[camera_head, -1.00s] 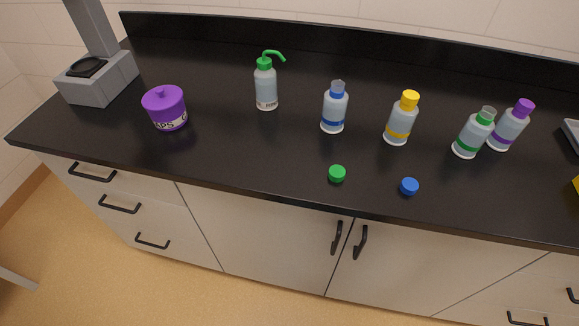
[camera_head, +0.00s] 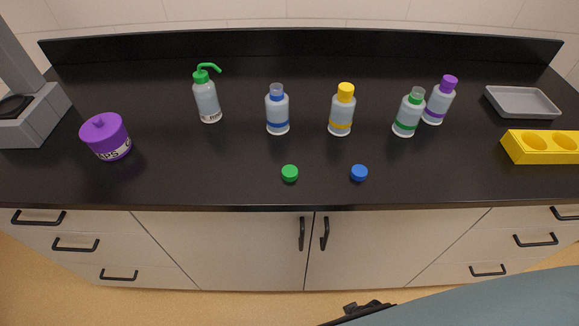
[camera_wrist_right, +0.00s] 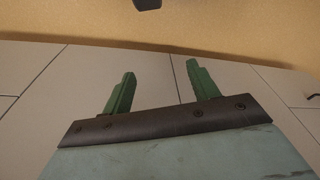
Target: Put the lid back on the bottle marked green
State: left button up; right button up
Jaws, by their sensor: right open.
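The green-marked bottle (camera_head: 409,113) stands upright and uncapped on the black counter, right of centre, its clear neck showing. A green lid (camera_head: 290,173) lies near the counter's front edge, left of a blue lid (camera_head: 359,173). The blue-marked bottle (camera_head: 277,112) also stands uncapped. My right gripper (camera_wrist_right: 161,82) is open and empty in the right wrist view, its two green fingers apart in front of the cabinet fronts and floor. In the head view my right arm comes in at the bottom right, below the counter. My left gripper is not in view.
A yellow-capped bottle (camera_head: 342,112) stands between the uncapped ones. A purple-capped bottle (camera_head: 439,100) is close behind the green-marked one. A wash bottle (camera_head: 207,101), purple jar (camera_head: 106,138), grey tray (camera_head: 522,102) and yellow rack (camera_head: 541,147) flank them. The front middle counter is mostly clear.

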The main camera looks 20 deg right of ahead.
jog(key=w+a+r+m+p, duration=0.1)
jog(key=w+a+r, duration=0.3)
jog(key=r, duration=1.1)
jog(key=w+a+r+m+y+p, duration=0.1)
jog(key=w+a+r, duration=0.4)
jog(key=w+r, duration=0.5)
jog(key=w+a+r+g+y+p, duration=0.1)
jog(key=w+a+r, duration=0.4)
jog(key=r, duration=1.5)
jog(key=shift+w+r+m+p, duration=0.2)
jog(key=shift+w+p, duration=0.2)
jog(key=shift+w, duration=0.4)
jog(key=shift+w+r+m+p, duration=0.2)
jog(key=shift+w+p, duration=0.2)
jog(key=shift+w, duration=0.4)
jog(key=w+d+r+m+g+h, duration=0.1)
jog(key=w+d+r+m+h, duration=0.1)
jog(key=w+d+r+m, duration=0.2)
notch_tip(320, 180, up, 3)
jog(key=shift+w+d+f+m+h, duration=0.1)
jog(key=shift+w+d+m+h, duration=0.25)
jog(key=shift+w, duration=0.75)
send_over(289, 172)
notch_tip(289, 172, down, 8)
jog(key=shift+b, duration=0.4)
jog(key=shift+f, duration=0.1)
